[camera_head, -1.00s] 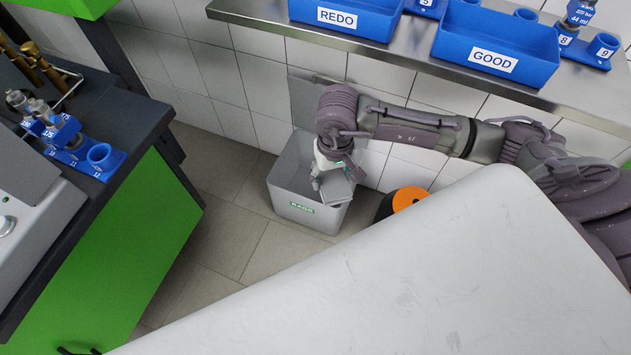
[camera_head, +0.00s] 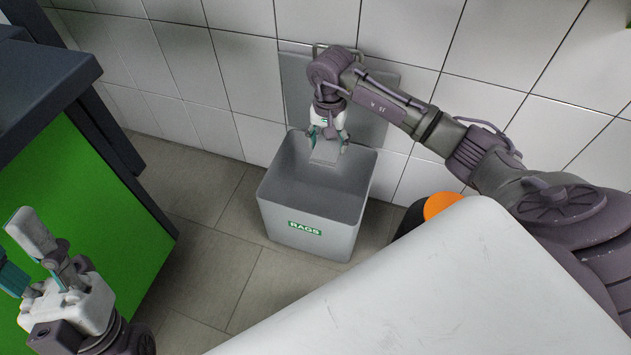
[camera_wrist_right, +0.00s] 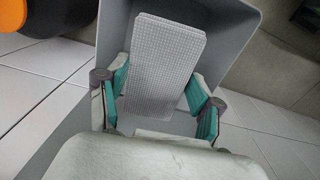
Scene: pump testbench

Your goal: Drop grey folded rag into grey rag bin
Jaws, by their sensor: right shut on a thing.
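The grey folded rag (camera_head: 326,152) hangs below my right gripper (camera_head: 328,140). In the right wrist view, the waffle-textured rag (camera_wrist_right: 165,65) sits between the teal finger pads of my right gripper (camera_wrist_right: 160,95), which is shut on it. The grey rag bin (camera_head: 300,212), marked RAGS, stands on the floor against the wall. The rag is over the bin's opening, toward its back side. In the wrist view the bin's grey wall (camera_wrist_right: 235,12) surrounds the rag. My left gripper (camera_head: 22,255) is at the lower left, open and empty, far from the bin.
A white surface (camera_head: 470,290) fills the lower right. A black and orange object (camera_head: 440,205) stands right of the bin. A green cabinet with a dark top (camera_head: 90,190) is at the left. Tiled floor lies free between cabinet and bin.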

